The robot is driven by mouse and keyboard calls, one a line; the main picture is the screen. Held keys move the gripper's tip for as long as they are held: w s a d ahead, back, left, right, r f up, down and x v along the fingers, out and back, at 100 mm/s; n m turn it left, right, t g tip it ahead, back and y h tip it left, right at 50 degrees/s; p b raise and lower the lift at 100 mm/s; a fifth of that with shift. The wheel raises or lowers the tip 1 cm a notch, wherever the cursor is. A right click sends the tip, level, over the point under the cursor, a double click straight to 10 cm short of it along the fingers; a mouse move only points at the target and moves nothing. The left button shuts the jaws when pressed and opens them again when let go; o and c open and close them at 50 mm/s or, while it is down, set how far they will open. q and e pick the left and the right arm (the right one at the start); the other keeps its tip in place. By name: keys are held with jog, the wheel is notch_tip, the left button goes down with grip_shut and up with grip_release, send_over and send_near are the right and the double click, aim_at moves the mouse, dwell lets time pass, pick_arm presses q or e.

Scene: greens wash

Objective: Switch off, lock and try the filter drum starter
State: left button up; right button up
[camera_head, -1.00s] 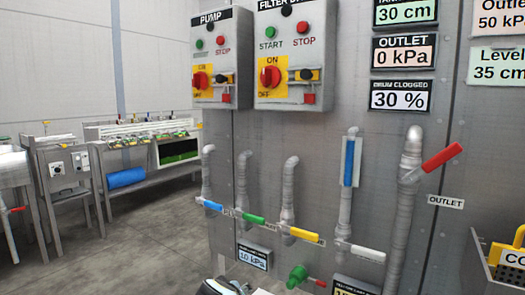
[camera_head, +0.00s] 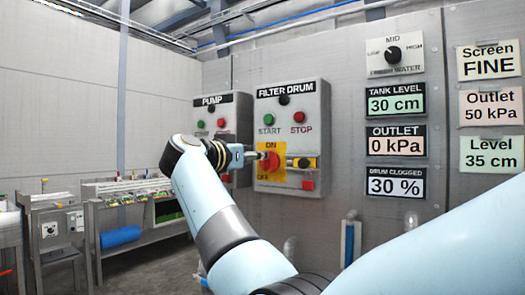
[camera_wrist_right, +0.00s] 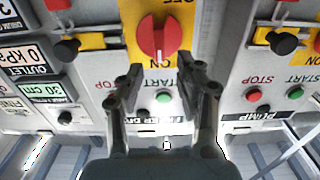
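The filter drum starter (camera_head: 318,130) is a grey wall box with green START and red STOP buttons. Its red rotary switch (camera_head: 268,161) sits on a yellow ON/OFF plate; in the right wrist view the switch (camera_wrist_right: 158,38) has its grip bar upright, in line with ON. Beside it are a yellow hasp with a black knob (camera_head: 304,162) and a small red block (camera_head: 308,185). My right gripper (camera_head: 258,156) is at the switch's left in the head view. In the wrist view the gripper (camera_wrist_right: 158,78) is open and empty, its fingertips just short of the switch. My left gripper is out of view.
The similar PUMP starter (camera_head: 217,128) is close on the left. Displays (camera_head: 395,105) and a fresh water selector (camera_head: 393,53) are on the wall to the right. A bench with greens (camera_head: 140,195) stands far left. My right arm hides the lower wall pipes.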

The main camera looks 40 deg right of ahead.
aim_at(267, 162)
jog(key=x, duration=0.4)
jog(key=shift+p, duration=0.3)
grip_shut()
